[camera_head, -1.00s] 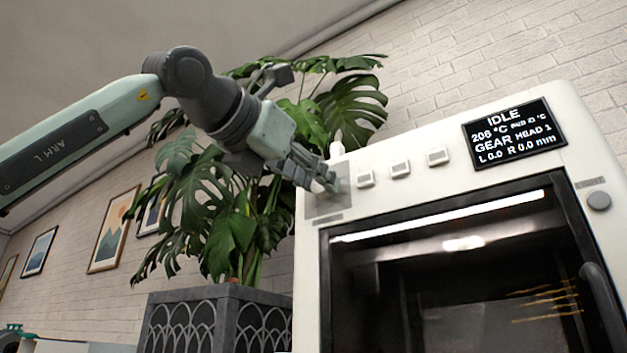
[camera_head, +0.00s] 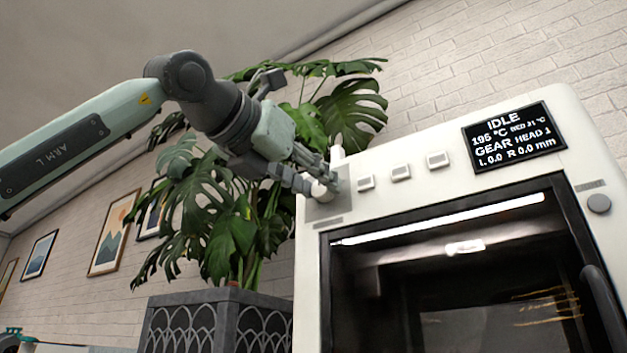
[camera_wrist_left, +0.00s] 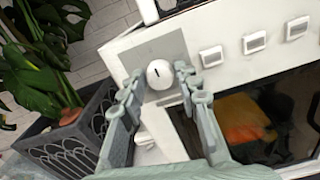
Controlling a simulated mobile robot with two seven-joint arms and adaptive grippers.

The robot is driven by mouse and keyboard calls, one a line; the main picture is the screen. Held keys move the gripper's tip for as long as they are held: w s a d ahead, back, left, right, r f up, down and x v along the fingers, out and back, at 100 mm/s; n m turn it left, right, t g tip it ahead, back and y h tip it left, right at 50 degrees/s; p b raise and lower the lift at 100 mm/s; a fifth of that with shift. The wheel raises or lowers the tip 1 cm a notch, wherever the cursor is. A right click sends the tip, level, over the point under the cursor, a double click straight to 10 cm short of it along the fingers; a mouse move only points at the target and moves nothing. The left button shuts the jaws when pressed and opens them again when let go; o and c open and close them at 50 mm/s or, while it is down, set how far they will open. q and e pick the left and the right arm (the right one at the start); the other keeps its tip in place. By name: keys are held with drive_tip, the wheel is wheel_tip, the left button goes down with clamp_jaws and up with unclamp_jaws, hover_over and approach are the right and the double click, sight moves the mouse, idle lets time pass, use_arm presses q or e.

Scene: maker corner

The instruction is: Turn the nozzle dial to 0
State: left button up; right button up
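The nozzle dial (camera_head: 320,191) is a round white knob on a grey plate (camera_head: 342,203) at the upper left of the white printer's front. In the left wrist view the dial (camera_wrist_left: 160,74) has a short dark mark on its face, left of centre. My left gripper (camera_head: 317,177) is open at the dial. In the wrist view its two fingers (camera_wrist_left: 158,80) stand on either side of the knob, with a small gap visible on each side. The display (camera_head: 514,137) reads IDLE, about 195 °C, GEAR HEAD 1, L 0.0 R 0.0 mm. My right gripper is out of view.
Several square buttons (camera_head: 401,172) sit right of the dial. A round knob (camera_head: 599,203) is at the printer's right edge, above the dark door handle (camera_head: 603,300). A leafy plant (camera_head: 225,215) in a grey planter (camera_head: 226,292) stands close behind my left arm.

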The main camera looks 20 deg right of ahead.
use_arm(q)
drive_tip(key=shift+o, duration=1.4)
drive_tip(key=shift+a, duration=0.1)
drive_tip(key=v, duration=1.2)
